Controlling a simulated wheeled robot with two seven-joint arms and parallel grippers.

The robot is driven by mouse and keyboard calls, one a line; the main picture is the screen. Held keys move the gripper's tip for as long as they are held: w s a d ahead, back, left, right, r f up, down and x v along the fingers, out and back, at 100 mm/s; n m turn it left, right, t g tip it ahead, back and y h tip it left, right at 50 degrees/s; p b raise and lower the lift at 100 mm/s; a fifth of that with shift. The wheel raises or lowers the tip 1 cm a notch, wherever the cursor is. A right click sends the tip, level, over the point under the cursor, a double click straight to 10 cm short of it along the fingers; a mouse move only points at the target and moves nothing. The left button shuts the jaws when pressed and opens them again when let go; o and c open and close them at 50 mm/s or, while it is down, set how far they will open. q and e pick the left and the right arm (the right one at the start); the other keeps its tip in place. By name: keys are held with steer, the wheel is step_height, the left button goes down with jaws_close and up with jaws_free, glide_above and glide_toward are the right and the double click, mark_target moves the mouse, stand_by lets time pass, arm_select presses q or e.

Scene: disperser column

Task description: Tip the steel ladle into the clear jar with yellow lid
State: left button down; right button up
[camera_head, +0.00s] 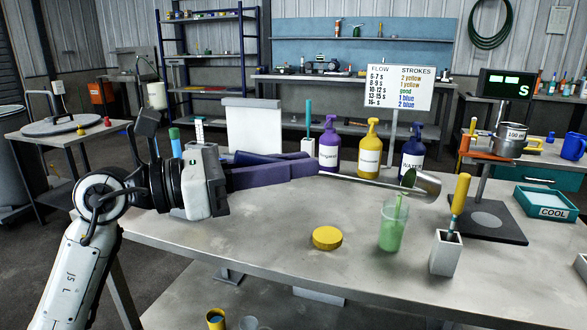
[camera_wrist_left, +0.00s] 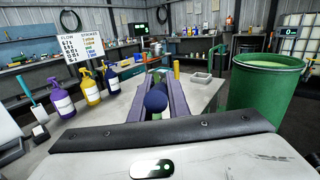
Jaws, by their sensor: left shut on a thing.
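My left gripper (camera_head: 312,166) reaches in from the left and is shut on the handle of the steel ladle (camera_head: 427,186). The ladle's cup is tipped over the clear jar (camera_head: 391,232), and a green stream runs from it into the jar. Green liquid shows inside the jar, which stands upright and open on the table. Its yellow lid (camera_head: 326,238) lies flat on the table to the left. In the left wrist view, the dark rounded handle end (camera_wrist_left: 156,99) sits between my left gripper's fingers (camera_wrist_left: 158,82). My right gripper is not in view.
Purple (camera_head: 328,146), yellow (camera_head: 369,150) and blue (camera_head: 411,152) pump bottles stand behind the ladle. A white holder (camera_head: 445,254) with a yellow-handled tool stands right of the jar. A dark stand base (camera_head: 487,222) and a teal tray (camera_head: 546,203) are farther right. The table's front left is clear.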

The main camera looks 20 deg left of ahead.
arm_select(q)
steer(key=shift+a+f+b, duration=0.2)
steer(key=shift+f+b, duration=0.25)
steer(key=shift+b, duration=0.35)
steer(key=shift+s+a+f+h+b, duration=0.15)
steer(key=shift+f+h+b, duration=0.15)
steer(key=shift+b, duration=0.35)
steer(key=shift+s+a+f+n+t+h+b, duration=0.1)
steer(key=shift+a+f+n+t+h+b, duration=0.25)
steer(key=shift+f+b, duration=0.85)
steer(key=shift+s+a+f+n+t+h+b, duration=0.2)
steer(key=shift+f+t+b, duration=0.3)
steer(key=shift+b, duration=1.35)
steer(key=shift+w+a+f+n+t+h+b, duration=0.1)
steer(key=shift+a+f+n+t+h+b, duration=0.2)
steer(key=shift+f+b, duration=0.95)
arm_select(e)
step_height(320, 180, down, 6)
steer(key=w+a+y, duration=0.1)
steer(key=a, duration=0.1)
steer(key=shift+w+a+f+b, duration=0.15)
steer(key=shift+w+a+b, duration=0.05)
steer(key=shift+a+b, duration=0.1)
